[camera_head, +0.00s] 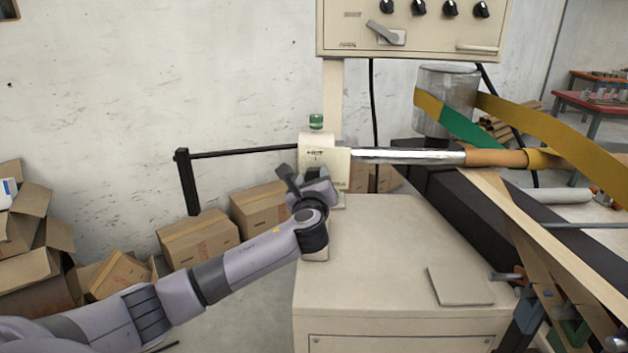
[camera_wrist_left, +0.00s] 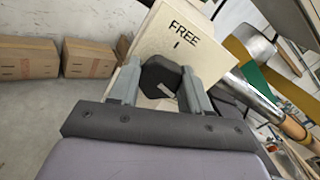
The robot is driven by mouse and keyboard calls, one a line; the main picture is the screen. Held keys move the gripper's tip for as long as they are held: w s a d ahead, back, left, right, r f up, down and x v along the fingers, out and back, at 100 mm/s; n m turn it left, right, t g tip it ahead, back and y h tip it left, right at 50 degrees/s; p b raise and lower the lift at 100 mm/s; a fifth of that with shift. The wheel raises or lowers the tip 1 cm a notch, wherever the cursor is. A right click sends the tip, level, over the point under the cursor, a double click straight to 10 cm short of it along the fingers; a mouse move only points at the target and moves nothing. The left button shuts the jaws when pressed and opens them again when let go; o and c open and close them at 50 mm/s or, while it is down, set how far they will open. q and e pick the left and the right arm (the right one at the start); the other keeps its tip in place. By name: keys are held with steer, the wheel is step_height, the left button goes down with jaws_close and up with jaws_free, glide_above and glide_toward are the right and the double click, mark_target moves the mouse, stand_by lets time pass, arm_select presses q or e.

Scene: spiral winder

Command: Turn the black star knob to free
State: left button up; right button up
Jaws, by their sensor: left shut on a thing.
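The black star knob (camera_wrist_left: 161,75) sits on the face of a cream block (camera_wrist_left: 188,22) marked FREE with a short line under the word, in the left wrist view. My left gripper (camera_wrist_left: 160,82) is shut on the knob, one finger on each side of it. In the head view my left gripper (camera_head: 306,187) is at the front of the cream block (camera_head: 318,152), and the arm hides the knob there. The knob's pointing direction cannot be made out clearly. My right gripper is not in view.
A steel shaft (camera_head: 408,156) runs right from the block to a brown tube (camera_head: 497,158) with yellow and green strips. A black rod (camera_head: 245,153) reaches left. A control panel (camera_head: 415,28) hangs above. Cardboard boxes (camera_head: 197,240) stand on the floor at left. A cream cabinet (camera_head: 385,260) is below.

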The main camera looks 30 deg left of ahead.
arm_select(q)
steer(key=n, duration=0.2)
steer(key=n+b, duration=0.1)
steer(key=n, duration=0.1)
steer(key=shift+a+n, duration=0.2)
steer(key=shift+n, duration=0.2)
steer(key=n+b, duration=0.2)
steer(key=n, duration=0.3)
steer(key=n+b, duration=0.2)
steer(key=n, duration=0.3)
steer(key=shift+s+a+f+n+b, duration=0.1)
steer(key=shift+n+b, duration=0.2)
steer(key=shift+n, duration=0.1)
steer(key=n+b, duration=0.1)
steer(key=n, duration=0.3)
steer(key=shift+b, duration=0.3)
steer(key=shift+n, duration=0.3)
